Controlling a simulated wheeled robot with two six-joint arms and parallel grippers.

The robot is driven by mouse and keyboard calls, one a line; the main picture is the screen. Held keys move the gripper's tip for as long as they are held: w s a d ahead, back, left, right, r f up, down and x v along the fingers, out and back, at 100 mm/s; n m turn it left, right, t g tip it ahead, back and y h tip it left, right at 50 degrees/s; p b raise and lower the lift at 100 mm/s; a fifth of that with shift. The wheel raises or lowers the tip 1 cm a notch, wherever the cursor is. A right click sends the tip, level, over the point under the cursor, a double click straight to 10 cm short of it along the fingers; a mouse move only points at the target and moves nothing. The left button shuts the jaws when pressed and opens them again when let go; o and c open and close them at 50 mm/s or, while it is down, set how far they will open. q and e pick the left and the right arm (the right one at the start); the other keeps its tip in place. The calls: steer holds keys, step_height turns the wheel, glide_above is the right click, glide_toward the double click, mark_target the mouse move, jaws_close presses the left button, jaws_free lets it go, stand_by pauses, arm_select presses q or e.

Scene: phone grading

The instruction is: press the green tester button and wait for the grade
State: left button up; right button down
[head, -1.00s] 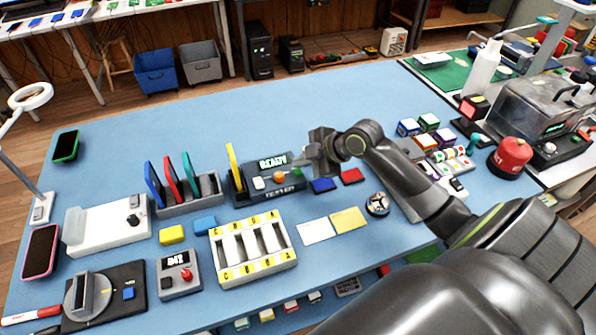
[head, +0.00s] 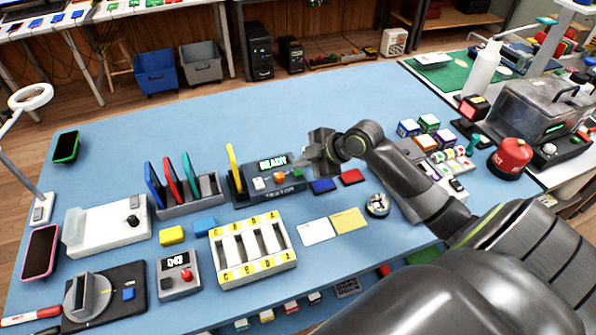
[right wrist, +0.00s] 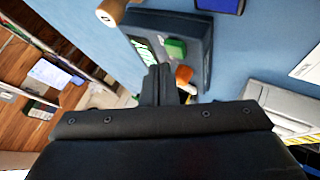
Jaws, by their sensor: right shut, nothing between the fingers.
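The dark tester (head: 262,187) stands mid-table with a lit READY screen (head: 272,163) and a yellow phone (head: 233,168) upright in its left end. Its green button (head: 297,173) is at the right end, beside an orange button (head: 279,177) and a white one. My right gripper (head: 305,163) is shut and empty, just above and right of the green button. In the right wrist view the shut fingers (right wrist: 161,75) show near the green button (right wrist: 174,49) and the orange button (right wrist: 183,74); I see no clear contact. My left gripper is out of view.
A rack (head: 190,207) with blue, red and teal phones stands left of the tester. A white sorting tray (head: 285,262) with yellow letter labels lies in front. Blue and red pads (head: 350,177) lie right of the tester. The table behind the tester is clear.

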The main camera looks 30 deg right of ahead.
mark_target(302, 173)
steer(key=shift+f, duration=0.2)
stand_by(0.5)
steer(key=shift+f, duration=0.25)
steer(key=shift+f+b, duration=0.55)
steer(key=shift+b, duration=0.05)
stand_by(0.5)
steer(key=shift+r, duration=0.1)
steer(key=shift+r+p, duration=0.85)
steer(key=shift+r, duration=0.15)
step_height(302, 173, up, 5)
steer(key=p, duration=0.4)
